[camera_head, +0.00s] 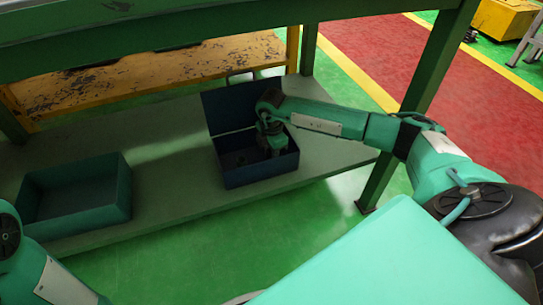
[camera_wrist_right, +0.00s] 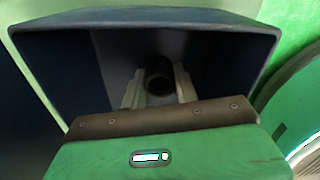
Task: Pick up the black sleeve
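The black sleeve (camera_wrist_right: 159,76) is a short dark tube inside a dark blue box. In the right wrist view it lies between the two pale fingers of my right gripper (camera_wrist_right: 160,84). The fingers stand apart, with a narrow gap showing on each side of the sleeve; contact is not visible. In the head view my right gripper (camera_head: 273,149) reaches down into the right part of the blue box (camera_head: 262,175), hiding what is between its fingers. A small dark shape (camera_head: 241,160) shows on the box floor to its left. My left gripper is out of view.
The box stands on a grey-green lower shelf (camera_head: 168,185), its raised back panel (camera_head: 228,108) behind my gripper. A dark green bin (camera_head: 78,197) stands at the left. A green table leg (camera_head: 378,183) is at the right, and the tabletop beam (camera_head: 180,30) runs overhead.

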